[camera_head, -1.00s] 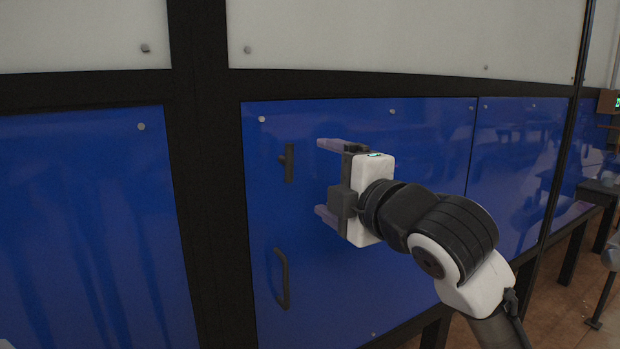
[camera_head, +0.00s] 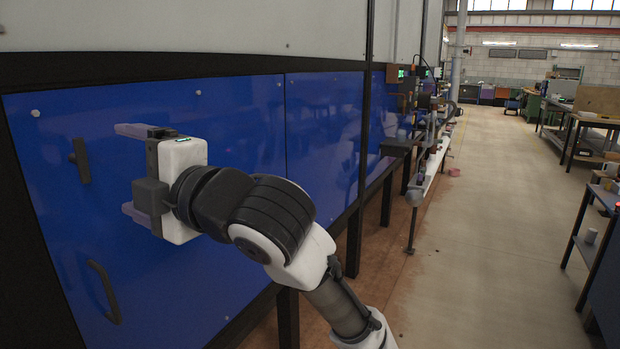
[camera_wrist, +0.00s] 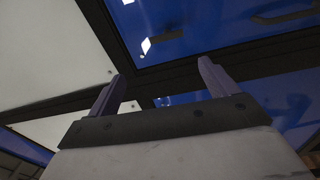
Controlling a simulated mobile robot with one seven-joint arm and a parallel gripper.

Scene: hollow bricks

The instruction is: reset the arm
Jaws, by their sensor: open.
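My gripper (camera_head: 130,170) is at the left in the head view, in front of a blue cabinet panel (camera_head: 235,130). Its two fingers are spread apart, one above the other, with nothing between them. My arm reaches up to it from the lower middle of the picture. In the wrist view my gripper (camera_wrist: 160,92) also shows two separate fingers with an empty gap, and blue and white panels with dark frame bars lie beyond. Whether the fingertips touch the panel cannot be told, but they look clear of it.
A dark latch (camera_head: 80,160) and a curved handle (camera_head: 103,292) are on the blue panel, left of and below the gripper. A long aisle (camera_head: 490,200) of bare floor runs to the right. A dark table (camera_head: 590,235) stands at the right edge.

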